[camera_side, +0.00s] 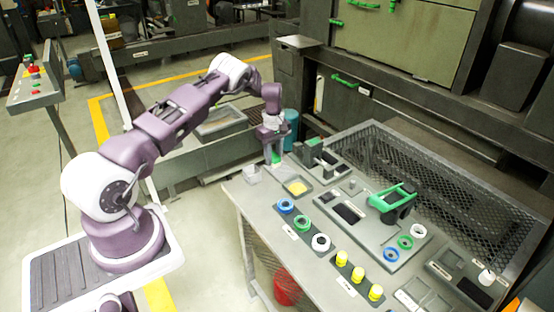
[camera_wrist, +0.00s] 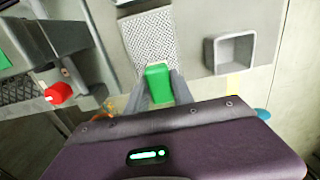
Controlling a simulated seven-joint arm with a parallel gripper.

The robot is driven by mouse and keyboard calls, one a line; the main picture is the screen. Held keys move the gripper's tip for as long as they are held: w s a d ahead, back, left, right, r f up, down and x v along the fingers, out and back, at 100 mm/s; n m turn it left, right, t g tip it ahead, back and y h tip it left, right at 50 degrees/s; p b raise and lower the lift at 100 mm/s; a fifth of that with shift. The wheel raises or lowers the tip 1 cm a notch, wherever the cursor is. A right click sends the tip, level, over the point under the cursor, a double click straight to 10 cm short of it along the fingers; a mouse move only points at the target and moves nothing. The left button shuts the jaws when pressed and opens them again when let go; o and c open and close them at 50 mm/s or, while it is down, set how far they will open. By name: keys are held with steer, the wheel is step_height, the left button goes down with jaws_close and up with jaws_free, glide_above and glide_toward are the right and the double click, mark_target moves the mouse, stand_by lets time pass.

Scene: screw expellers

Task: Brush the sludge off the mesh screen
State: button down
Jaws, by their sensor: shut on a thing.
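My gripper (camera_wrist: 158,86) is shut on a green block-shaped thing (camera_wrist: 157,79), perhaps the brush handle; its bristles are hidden. In the side view my gripper (camera_side: 272,141) is at the left back end of the workbench, with a bit of the green thing (camera_side: 276,158) showing below it. A light speckled panel (camera_wrist: 148,38), which looks like the mesh screen, lies just beyond the green thing in the wrist view. I cannot tell whether they touch. I cannot make out sludge on the panel's visible part.
A square grey tray (camera_wrist: 215,57) is right of the panel in the wrist view, and a red knob (camera_wrist: 59,94) is to the left. The workbench (camera_side: 258,212) also holds blue, green and white rings, several yellow pieces and a green-handled tool (camera_side: 392,196). A mesh guard (camera_side: 450,185) runs behind.

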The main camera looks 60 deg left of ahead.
steer(key=shift+r, duration=3.05)
steer(key=shift+r, duration=1.5)
steer(key=shift+d, duration=0.1)
